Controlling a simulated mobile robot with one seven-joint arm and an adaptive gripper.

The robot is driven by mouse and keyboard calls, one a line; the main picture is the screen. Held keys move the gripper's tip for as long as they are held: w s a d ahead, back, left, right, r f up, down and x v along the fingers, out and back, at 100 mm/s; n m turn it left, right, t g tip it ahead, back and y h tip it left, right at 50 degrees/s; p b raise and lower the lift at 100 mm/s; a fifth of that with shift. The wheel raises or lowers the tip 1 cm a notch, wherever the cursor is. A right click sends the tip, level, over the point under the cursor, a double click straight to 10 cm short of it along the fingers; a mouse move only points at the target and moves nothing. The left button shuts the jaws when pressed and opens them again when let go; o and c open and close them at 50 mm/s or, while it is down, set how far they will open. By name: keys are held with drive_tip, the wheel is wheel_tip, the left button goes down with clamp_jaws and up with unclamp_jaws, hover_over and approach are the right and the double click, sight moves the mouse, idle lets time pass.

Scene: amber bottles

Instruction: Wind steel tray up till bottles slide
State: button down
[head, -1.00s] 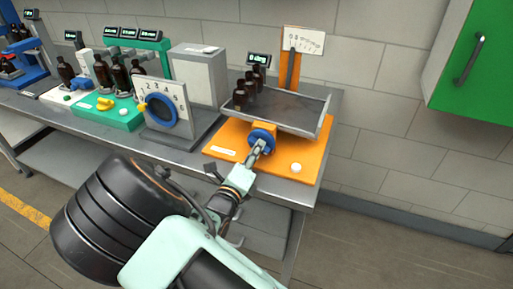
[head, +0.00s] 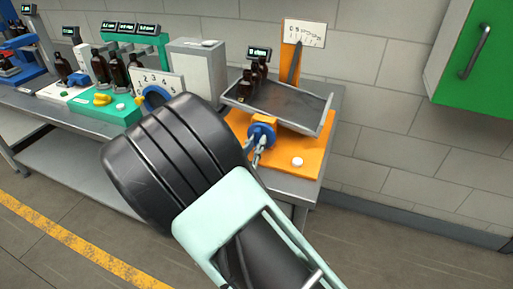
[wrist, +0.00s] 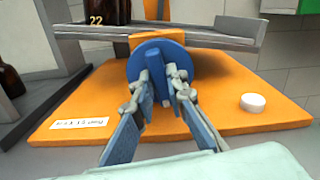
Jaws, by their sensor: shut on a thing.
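The steel tray (head: 285,105) sits above an orange base (head: 310,155) and is tilted, its left end higher than its right. Several amber bottles (head: 246,84) stand close together at its left end; one with the number 22 (wrist: 108,12) shows cut off in the wrist view. A blue round knob (head: 263,135) with a raised grip bar is on the front of the base. My gripper (wrist: 160,82) is shut on the knob (wrist: 188,62), one finger on each side of the bar.
A scale card (head: 304,33) with a dark pointer stands behind the tray. A white button (head: 297,162) is on the base, right of the knob. A grey box (head: 198,70) and a dial stand with a blue ring are left. A green cabinet door (head: 480,60) hangs right.

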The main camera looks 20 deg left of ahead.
drive_tip(key=shift+f+m+b, duration=0.1)
drive_tip(key=shift+m+b, duration=0.75)
drive_tip(key=shift+m, duration=0.45)
drive_tip(key=c, duration=1.9)
unclamp_jaws()
drive_tip(key=shift+c, duration=0.2)
drive_tip(key=s, duration=1.2)
drive_tip(key=shift+a, duration=0.45)
